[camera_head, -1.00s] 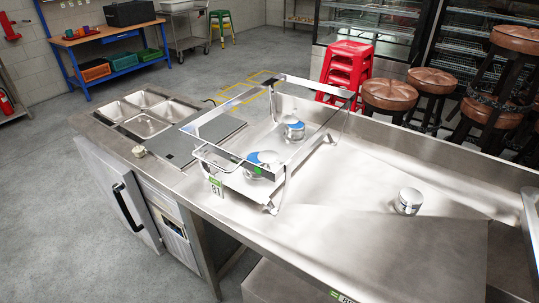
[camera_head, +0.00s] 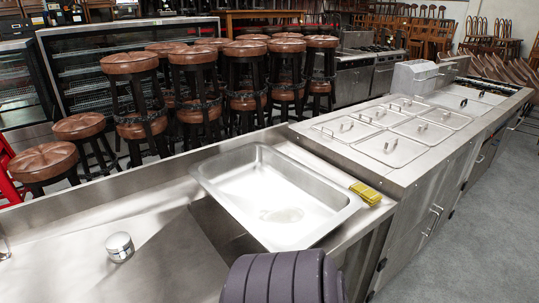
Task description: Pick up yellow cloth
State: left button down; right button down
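A small folded yellow cloth (camera_head: 365,194) lies on the narrow steel ledge between the sink basin's right rim and the counter with lidded pans. It looks like a compact pad with darker edges. Neither of my grippers is in view. A ribbed dark purple-grey part, likely mine, rises at the bottom middle, apart from the cloth.
A steel basin (camera_head: 275,195) is sunk in the counter, left of the cloth. A small round metal canister (camera_head: 120,247) stands on the counter at left. A raised counter with several lidded pans (camera_head: 391,149) bounds the right. Stacked stools (camera_head: 203,75) stand behind.

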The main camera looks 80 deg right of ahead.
aim_at(369, 197)
jog(key=z, duration=3.35)
